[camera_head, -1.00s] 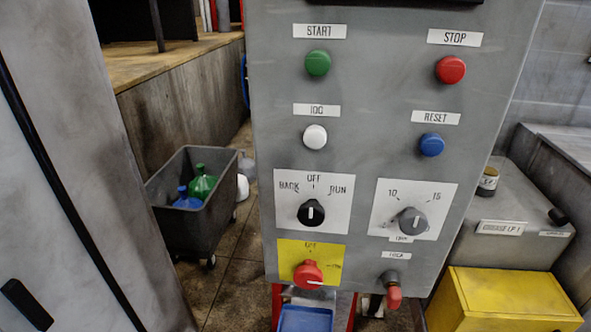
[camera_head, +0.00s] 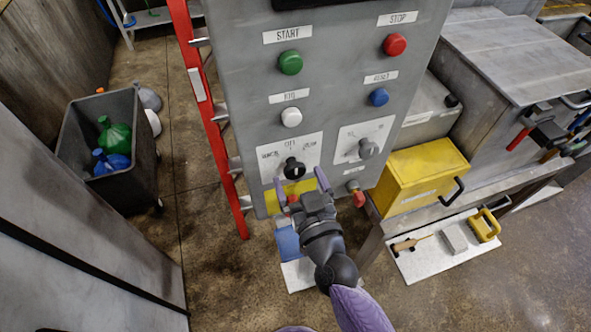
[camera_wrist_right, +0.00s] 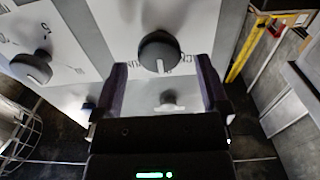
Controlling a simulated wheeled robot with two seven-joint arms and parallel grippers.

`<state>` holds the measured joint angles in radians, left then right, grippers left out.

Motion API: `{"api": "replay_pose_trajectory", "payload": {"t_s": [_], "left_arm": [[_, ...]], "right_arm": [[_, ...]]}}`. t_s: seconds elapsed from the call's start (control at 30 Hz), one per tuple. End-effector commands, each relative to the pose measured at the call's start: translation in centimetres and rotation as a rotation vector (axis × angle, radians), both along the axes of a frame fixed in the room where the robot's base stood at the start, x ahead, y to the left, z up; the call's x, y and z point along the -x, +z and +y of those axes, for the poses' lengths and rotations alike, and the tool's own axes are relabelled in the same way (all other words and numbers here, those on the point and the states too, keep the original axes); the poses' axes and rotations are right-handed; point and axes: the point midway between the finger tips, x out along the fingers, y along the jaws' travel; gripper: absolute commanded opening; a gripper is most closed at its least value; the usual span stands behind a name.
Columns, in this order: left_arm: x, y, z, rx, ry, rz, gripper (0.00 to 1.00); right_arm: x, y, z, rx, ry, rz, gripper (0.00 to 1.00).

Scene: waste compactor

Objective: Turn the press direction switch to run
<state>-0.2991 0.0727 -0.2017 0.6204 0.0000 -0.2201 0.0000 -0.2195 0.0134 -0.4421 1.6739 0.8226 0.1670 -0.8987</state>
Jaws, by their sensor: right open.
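The press direction switch (camera_head: 294,169) is a round black knob with a white mark, on a white plate of the grey control panel. Its plate carries BACK, OFF and RUN labels; the mark looks roughly upright, towards OFF. My right gripper (camera_head: 302,178) is open, its two purple fingertips just below and to either side of the knob in the head view. In the right wrist view the knob (camera_wrist_right: 159,52) is ahead, between the open fingers (camera_wrist_right: 160,88). Contact cannot be told. My left gripper is not in view.
Green (camera_head: 290,62), red (camera_head: 395,44), white (camera_head: 291,117) and blue (camera_head: 379,97) buttons are above. A red ladder (camera_head: 213,130) stands left, a yellow box (camera_head: 420,178) right.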

Motion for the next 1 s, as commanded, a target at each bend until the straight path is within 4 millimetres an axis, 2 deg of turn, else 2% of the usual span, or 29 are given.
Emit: {"api": "replay_pose_trajectory", "payload": {"t_s": [0.13,0.4,0.83,1.0], "left_arm": [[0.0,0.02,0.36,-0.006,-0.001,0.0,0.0],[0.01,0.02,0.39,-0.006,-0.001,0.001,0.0],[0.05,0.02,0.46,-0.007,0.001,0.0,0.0],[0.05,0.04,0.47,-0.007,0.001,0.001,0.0]], "right_arm": [[-1.2,-0.03,0.38,0.0,0.001,0.001,0.95],[-1.35,-0.06,0.44,0.001,0.001,0.002,0.93],[-1.33,-0.07,0.42,0.001,0.001,0.002,0.03],[-1.33,-0.06,0.41,-0.009,0.001,0.005,0.02]]}}
